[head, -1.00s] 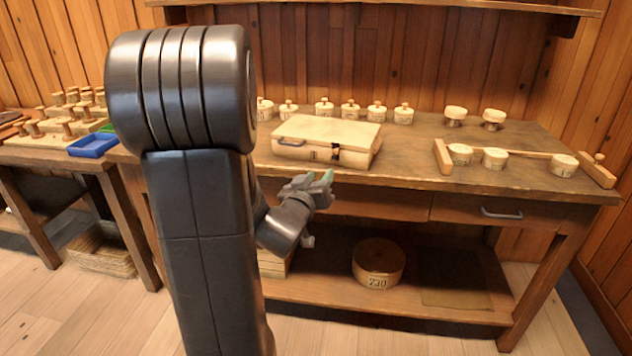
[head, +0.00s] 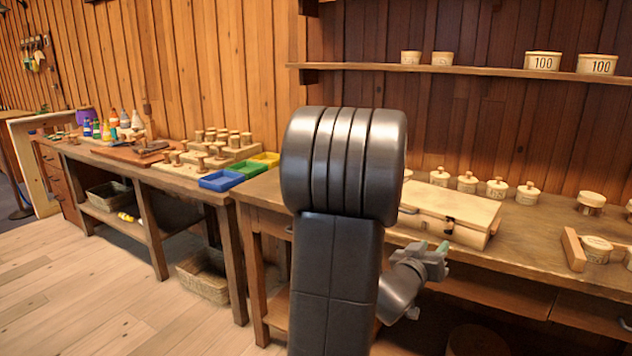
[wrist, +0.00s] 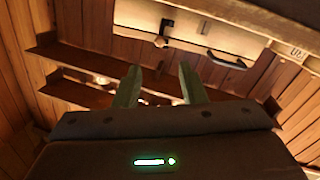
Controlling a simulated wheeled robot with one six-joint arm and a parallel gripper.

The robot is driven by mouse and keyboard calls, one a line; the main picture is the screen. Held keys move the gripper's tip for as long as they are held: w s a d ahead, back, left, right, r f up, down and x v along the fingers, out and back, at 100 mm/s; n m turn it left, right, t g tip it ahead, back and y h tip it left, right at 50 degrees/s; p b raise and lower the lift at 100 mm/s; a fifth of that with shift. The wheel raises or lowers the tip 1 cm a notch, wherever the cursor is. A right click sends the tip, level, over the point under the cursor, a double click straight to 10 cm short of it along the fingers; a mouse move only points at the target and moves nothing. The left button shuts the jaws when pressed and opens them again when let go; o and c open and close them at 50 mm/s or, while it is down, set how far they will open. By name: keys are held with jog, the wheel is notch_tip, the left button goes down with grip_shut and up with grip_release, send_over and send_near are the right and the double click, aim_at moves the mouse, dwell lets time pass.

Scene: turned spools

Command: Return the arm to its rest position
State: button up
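My gripper (head: 436,248) is in front of the workbench's front edge in the head view, partly hidden behind my arm. In the wrist view its two green-tipped fingers (wrist: 158,86) stand apart with a gap between them and nothing held. The closed wooden case (head: 445,210) lies on the bench behind my gripper, apart from it. The case's latch and a dark handle (wrist: 227,60) show at the top of the wrist view.
Blue, green and yellow trays (head: 221,180) and wooden spools stand on the left bench (head: 130,175). Lidded round boxes (head: 497,188) line the back of the right bench. A basket (head: 203,278) sits on the floor. The floor at the left (head: 90,300) is clear.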

aim_at(450, 227)
jog(key=x, duration=1)
jog(key=shift+w+d+f, duration=0.1)
jog(key=shift+w+d, duration=0.15)
jog(key=shift+w, duration=0.1)
jog(key=shift+s+m+b, duration=0.15)
jog(key=shift+m+b, duration=0.15)
jog(key=shift+m, duration=0.2)
